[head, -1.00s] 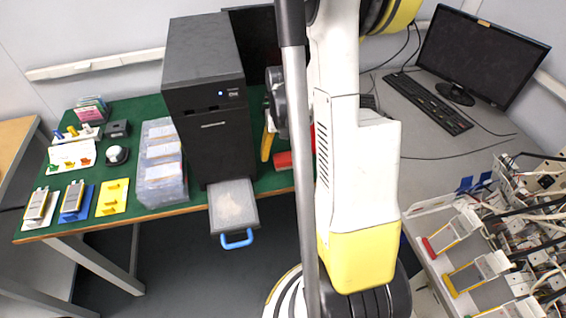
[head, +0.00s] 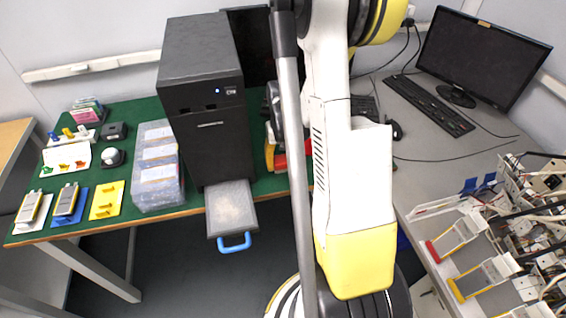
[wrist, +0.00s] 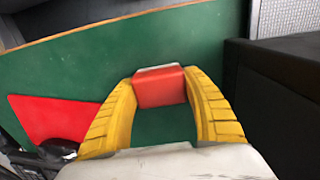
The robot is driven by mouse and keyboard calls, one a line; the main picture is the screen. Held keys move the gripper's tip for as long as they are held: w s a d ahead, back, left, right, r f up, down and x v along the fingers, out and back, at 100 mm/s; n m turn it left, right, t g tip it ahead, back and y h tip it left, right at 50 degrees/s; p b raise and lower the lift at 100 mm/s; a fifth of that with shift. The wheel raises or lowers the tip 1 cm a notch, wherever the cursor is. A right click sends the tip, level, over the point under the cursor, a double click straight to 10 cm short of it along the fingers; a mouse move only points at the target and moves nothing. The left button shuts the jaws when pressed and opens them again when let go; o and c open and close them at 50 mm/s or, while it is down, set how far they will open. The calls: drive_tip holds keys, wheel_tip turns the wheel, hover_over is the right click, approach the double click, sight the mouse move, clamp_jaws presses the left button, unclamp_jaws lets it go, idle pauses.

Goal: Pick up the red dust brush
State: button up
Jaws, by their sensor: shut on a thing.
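The red dust brush (wrist: 160,88), a red block with a pale edge along its far side, is between the yellow fingertips of my gripper (wrist: 160,92) in the wrist view. The fingers are shut on its two sides. In the head view the red brush (head: 281,163) shows low on the green table, right of the black tower, with a yellow finger of my gripper (head: 270,157) beside it. My arm hides much of this spot. I cannot tell whether the brush still touches the table.
The black tower (head: 210,140) stands close left of my gripper, with a clear tray (head: 231,208) sticking out at its front. A flat red piece (wrist: 50,118) lies at the left in the wrist view. The green table (wrist: 215,40) is bare beyond the brush.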

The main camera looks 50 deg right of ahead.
sight(284, 160)
drive_tip(key=shift+r, duration=0.5)
drive_tip(key=r+p, duration=0.2)
drive_tip(key=r, duration=0.2)
drive_tip(key=shift+s+p, duration=0.25)
drive_tip(key=shift+p, duration=0.15)
drive_tip(key=s+r+p, duration=0.3)
drive_tip(key=s+r, duration=0.3)
drive_tip(key=s, duration=0.5)
drive_tip(key=shift+d+p, duration=0.2)
drive_tip(key=shift+p, duration=0.1)
drive_tip(key=shift+o, duration=1)
drive_tip(key=shift+c, duration=0.2)
